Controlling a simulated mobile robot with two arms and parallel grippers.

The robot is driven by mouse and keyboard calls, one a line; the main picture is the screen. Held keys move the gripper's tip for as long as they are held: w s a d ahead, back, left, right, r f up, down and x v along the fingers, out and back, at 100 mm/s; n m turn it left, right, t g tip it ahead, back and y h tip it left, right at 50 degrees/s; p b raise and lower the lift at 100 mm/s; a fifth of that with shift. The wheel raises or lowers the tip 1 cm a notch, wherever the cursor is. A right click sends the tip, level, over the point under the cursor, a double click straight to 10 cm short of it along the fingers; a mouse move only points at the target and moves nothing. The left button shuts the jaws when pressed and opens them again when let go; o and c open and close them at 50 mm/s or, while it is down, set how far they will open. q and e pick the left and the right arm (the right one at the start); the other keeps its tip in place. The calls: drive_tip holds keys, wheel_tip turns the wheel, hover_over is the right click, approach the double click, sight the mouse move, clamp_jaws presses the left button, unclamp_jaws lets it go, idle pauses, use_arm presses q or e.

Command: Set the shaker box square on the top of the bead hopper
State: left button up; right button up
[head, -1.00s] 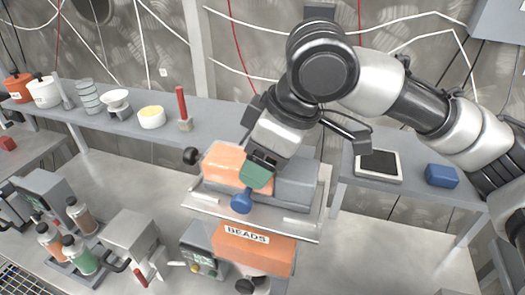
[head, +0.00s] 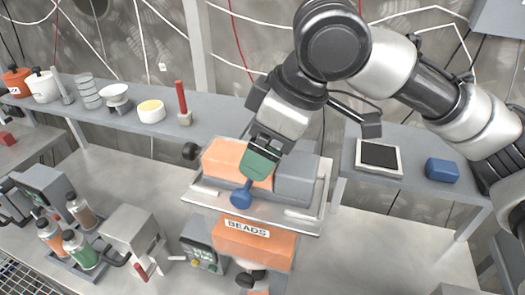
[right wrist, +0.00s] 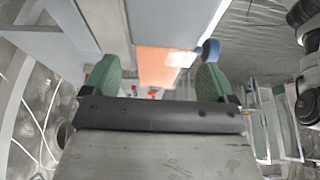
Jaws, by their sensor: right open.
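The bead hopper (head: 270,249) is orange with a white BEADS label and stands on the bench in the head view. Over it lies a flat grey metal tray (head: 304,214) with a raised edge. A box with an orange part (head: 222,160) and a grey part (head: 298,176), apparently the shaker box, sits on the tray. A blue knob (head: 241,198) is at its front. The tray's front edge looks roughly parallel to the hopper's. My right gripper (head: 262,160) has green fingertips and is open over the box; its spread fingers show in the right wrist view (right wrist: 156,80). Whether they touch the box is unclear.
A control unit (head: 204,246) stands left of the hopper. A grey machine (head: 130,237) and several bottles (head: 80,250) are further left. The back shelf holds a red-handled tool (head: 182,103), a white bowl (head: 151,111), a dark-topped pad (head: 379,156) and a blue block (head: 442,170).

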drive_tip(key=b+v, duration=0.1)
drive_tip(key=v, duration=0.9)
